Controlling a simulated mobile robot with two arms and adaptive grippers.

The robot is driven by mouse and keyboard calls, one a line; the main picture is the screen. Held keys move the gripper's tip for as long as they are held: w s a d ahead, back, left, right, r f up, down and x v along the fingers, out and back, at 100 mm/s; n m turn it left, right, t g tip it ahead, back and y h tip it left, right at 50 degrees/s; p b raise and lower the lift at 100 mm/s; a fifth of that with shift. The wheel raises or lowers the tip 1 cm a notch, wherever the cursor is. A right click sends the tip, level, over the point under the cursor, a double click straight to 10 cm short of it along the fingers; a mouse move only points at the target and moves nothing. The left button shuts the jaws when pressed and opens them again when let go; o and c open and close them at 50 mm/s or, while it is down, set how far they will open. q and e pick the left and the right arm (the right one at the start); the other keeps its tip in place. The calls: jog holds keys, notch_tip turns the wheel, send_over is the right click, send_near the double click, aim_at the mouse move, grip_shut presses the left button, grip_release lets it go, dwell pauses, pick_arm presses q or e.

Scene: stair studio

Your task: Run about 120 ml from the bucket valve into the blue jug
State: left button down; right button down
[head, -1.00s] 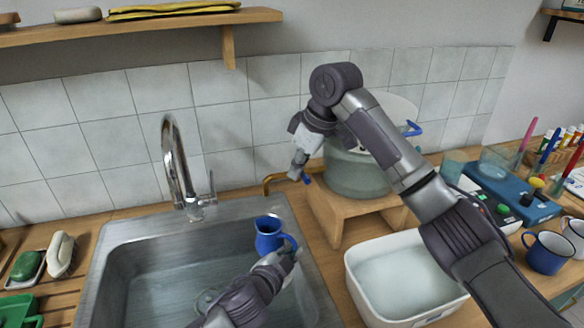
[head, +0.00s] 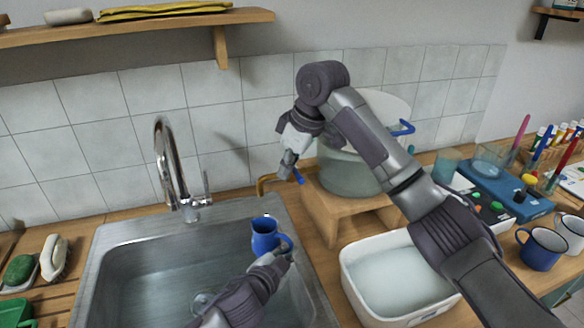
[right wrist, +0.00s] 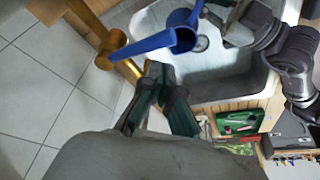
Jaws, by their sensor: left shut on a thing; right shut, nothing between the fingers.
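The blue jug (head: 265,236) is held over the right side of the sink by my left gripper (head: 276,260), shut on it at the handle side. The jug's open mouth (right wrist: 182,40) shows in the right wrist view; I cannot tell its fill. The bucket (head: 350,172) stands on a wooden stand. Its brass valve pipe (head: 266,181) reaches toward the sink, with a blue lever (head: 299,176). The lever (right wrist: 143,46) partly overlaps the jug in the right wrist view. My right gripper (head: 287,176) is shut and empty, close beside the lever; contact is unclear. No stream is visible.
The sink (head: 130,262) with its tap (head: 165,160) lies left and below. A white tub (head: 352,290) stands right of the sink. A shelf (head: 150,24) hangs above.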

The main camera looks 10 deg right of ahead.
pick_arm(q)
jog(key=shift+d, duration=0.1)
jog(key=shift+r, duration=0.1)
jog(key=shift+a, duration=0.25)
pick_arm(e)
notch_tip(320, 180, up, 10)
jog(key=shift+w+d, duration=0.15)
jog(key=shift+d, duration=0.1)
